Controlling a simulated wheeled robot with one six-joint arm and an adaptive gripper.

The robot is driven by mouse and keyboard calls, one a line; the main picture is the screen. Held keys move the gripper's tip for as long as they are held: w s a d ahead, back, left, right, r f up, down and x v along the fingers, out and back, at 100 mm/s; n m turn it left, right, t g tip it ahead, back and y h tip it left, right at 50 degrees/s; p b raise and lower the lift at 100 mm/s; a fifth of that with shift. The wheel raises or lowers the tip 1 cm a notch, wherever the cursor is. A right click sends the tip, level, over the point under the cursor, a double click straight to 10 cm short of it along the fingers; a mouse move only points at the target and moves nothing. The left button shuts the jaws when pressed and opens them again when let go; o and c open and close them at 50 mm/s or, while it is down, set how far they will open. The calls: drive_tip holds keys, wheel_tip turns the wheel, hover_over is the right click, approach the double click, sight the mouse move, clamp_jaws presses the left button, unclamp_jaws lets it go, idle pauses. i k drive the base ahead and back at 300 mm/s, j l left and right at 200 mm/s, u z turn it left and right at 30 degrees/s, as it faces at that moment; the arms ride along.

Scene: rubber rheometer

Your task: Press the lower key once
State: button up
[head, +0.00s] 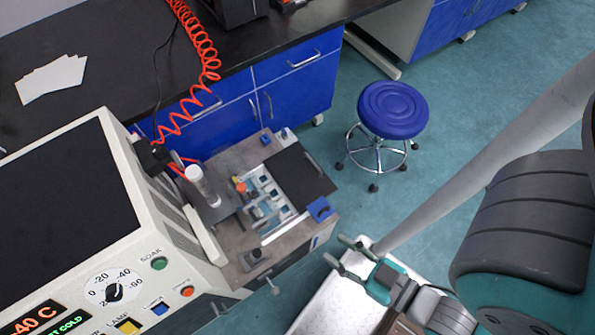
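The beige machine (118,150) at left has a sloped front panel with a dial (113,292). Several round or square keys sit on the panel: a green one (159,264) by the word SOAK, an orange-red one (187,291), a blue one (160,308) and a yellow one (128,326) by the word LAMP. No key is legibly marked "lower", so I cannot tell which it is. My gripper (334,249) is open and empty, its two fingers apart and pointing left. It is right of the machine, well away from the panel keys.
A grey work deck (230,238) with a black plate (300,184), blue fittings and small parts lies between the panel and my gripper. A blue stool (392,108) stands on the floor behind. A black bench (120,60) holds white papers (52,78). A coiled red hose (203,50) hangs down.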

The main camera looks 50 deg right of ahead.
sight(161, 310)
drive_tip(key=u, duration=0.9)
